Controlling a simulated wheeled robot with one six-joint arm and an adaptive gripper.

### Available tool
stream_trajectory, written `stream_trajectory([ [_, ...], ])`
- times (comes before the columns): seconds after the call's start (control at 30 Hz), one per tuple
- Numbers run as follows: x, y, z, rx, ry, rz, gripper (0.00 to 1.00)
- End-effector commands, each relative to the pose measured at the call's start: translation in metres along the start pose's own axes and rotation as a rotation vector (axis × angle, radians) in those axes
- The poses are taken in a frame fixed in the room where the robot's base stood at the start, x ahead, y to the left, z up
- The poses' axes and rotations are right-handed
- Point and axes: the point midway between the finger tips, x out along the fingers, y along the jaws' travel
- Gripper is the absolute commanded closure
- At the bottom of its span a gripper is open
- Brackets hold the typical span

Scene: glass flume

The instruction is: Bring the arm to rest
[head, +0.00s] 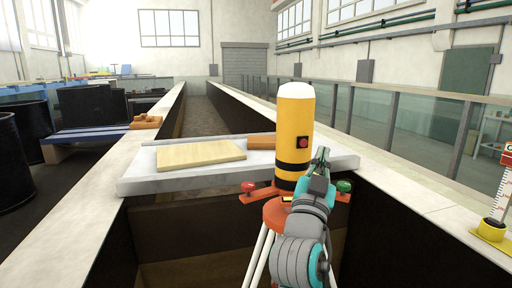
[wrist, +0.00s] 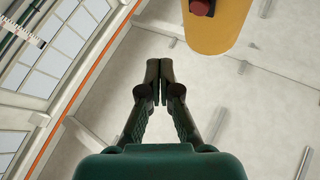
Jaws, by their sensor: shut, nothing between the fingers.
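My gripper (head: 322,158) is at the end of my raised arm, in front of the lower right of a yellow cylinder (head: 295,112) in the head view. In the wrist view my gripper (wrist: 161,84) has its two dark fingers together with nothing between them. The wrist camera looks up towards the wall and ceiling. The yellow cylinder (wrist: 222,28) with its red button (wrist: 201,7) shows at the top of the wrist view, apart from the fingers. Part of the orange stand below the cylinder is hidden by my arm.
A pale slab (head: 140,182) spans the flume walls and bears a wooden board (head: 200,154) and an orange-brown block (head: 261,142). The orange stand (head: 277,214) carries a red knob (head: 248,187) and a green knob (head: 344,186). A red-and-white gauge (head: 498,200) stands at far right.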

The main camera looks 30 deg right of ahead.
Motion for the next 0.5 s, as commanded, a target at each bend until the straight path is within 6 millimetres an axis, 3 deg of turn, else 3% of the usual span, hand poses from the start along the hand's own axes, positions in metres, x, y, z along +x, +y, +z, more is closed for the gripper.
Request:
stream_trajectory([
  [0.27,-0.005,-0.002,0.009,-0.011,-0.011,-0.017,1.0],
  [0.37,-0.019,-0.006,0.029,-0.033,-0.038,-0.061,1.0],
  [0.5,-0.055,-0.013,0.072,-0.079,-0.096,-0.159,1.0],
])
